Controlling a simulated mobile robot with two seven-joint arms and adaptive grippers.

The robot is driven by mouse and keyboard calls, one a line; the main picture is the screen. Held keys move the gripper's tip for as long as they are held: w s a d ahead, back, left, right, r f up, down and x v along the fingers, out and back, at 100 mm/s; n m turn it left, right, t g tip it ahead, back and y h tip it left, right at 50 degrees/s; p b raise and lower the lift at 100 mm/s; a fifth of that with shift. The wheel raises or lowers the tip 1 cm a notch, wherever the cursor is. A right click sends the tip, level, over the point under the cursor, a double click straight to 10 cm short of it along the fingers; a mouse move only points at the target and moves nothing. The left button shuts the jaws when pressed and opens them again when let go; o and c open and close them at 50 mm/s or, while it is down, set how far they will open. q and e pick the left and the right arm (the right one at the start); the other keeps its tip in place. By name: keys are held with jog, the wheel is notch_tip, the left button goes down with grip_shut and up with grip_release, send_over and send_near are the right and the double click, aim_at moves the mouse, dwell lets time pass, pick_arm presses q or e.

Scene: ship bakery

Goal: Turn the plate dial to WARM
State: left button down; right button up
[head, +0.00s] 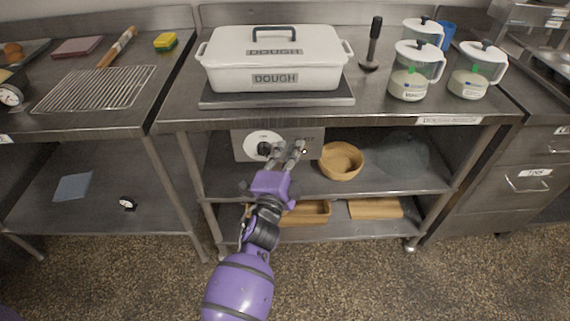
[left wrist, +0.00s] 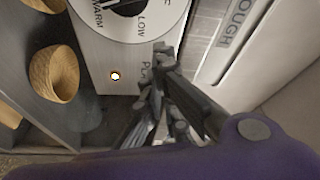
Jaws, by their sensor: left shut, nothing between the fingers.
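The plate dial (head: 258,137) is a white disc with a black knob (head: 264,149), on a grey control panel under the counter. In the left wrist view the dial (left wrist: 162,28) is cut off by the top edge; the words WARM and LOW show on it. Part of the knob (left wrist: 122,5) shows, but I cannot tell its setting. My left gripper (head: 288,148) is shut and empty, just right of the knob in the head view. In the left wrist view its fingertips (left wrist: 162,48) overlap the dial's rim; contact is unclear. My right gripper is out of view.
A small light (left wrist: 115,76) glows on the panel. A white DOUGH box (head: 275,65) stands on a flat plate (head: 230,101) above. A wicker basket (head: 341,160) sits on the shelf right of the panel. The counter edge overhangs the dial.

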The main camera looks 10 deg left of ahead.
aim_at(264, 150)
pick_arm(q)
jog(key=shift+s+a+f, duration=0.2)
jog(key=shift+a+f, duration=0.05)
jog(key=shift+a, duration=0.3)
jog(key=shift+s+a+f, duration=0.25)
jog(key=shift+a, duration=0.35)
jog(key=shift+s+a+f, duration=0.2)
jog(key=shift+a+f, duration=0.05)
jog(key=shift+a, duration=0.3)
jog(key=n, duration=0.1)
jog(key=a+n+b, duration=0.1)
jog(key=n, duration=0.1)
jog(key=n+t+y+b, duration=0.1)
jog(key=shift+s+a+r+n, duration=0.2)
jog(key=shift+a+r+n, duration=0.05)
jog(key=shift+n, duration=0.15)
jog(key=shift+r, duration=0.1)
